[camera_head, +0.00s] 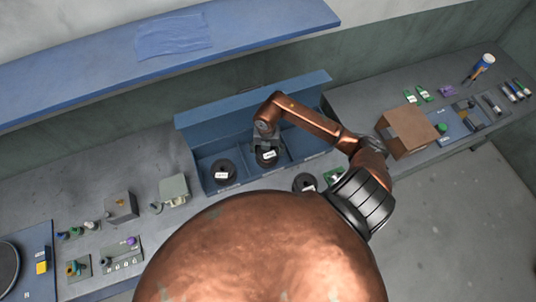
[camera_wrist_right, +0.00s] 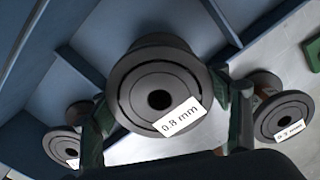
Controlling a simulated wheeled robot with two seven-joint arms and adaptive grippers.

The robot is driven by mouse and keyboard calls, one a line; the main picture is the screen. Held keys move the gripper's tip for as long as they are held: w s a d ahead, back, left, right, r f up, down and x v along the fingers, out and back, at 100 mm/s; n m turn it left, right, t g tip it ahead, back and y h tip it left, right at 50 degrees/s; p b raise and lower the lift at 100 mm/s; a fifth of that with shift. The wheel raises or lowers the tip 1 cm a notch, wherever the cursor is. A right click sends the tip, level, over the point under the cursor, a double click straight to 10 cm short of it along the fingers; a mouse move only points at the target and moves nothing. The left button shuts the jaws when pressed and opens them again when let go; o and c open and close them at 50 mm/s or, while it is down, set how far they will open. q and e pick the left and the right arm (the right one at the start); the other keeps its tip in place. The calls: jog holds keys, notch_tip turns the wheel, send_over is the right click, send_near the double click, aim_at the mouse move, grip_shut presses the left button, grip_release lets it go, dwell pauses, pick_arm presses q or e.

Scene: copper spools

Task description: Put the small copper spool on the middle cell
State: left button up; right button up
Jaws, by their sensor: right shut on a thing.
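My right gripper (camera_head: 266,140) is shut on a dark spool (camera_head: 267,157) labelled 0.8 mm. In the right wrist view the two fingers (camera_wrist_right: 166,118) grip the sides of this spool (camera_wrist_right: 140,88). The spool is over or in the middle cell of the blue bin (camera_head: 205,125); I cannot tell if it touches the cell floor. A second labelled spool (camera_head: 223,168) sits in the left cell and shows in the right wrist view (camera_wrist_right: 58,146). A third spool (camera_head: 304,181) stands on the bench in front of the bin, also in the right wrist view (camera_wrist_right: 284,115). My left gripper is not in view.
A cardboard box (camera_head: 408,130) stands right of the bin, with small parts beyond it. A grey block (camera_head: 121,207) and small fittings are on the left of the bench. A blue shelf (camera_head: 90,75) runs above the bin at the back. The bin's right cell looks empty.

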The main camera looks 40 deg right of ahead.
jog(key=shift+w+d+f, duration=0.1)
jog(key=shift+d+f, duration=0.2)
jog(key=shift+f, duration=0.1)
notch_tip(320, 180, down, 2)
jog(key=shift+a+f+p, duration=0.1)
jog(key=shift+p, duration=0.55)
jog(key=shift+f, duration=0.4)
jog(key=shift+f, duration=0.15)
jog(key=o, duration=2)
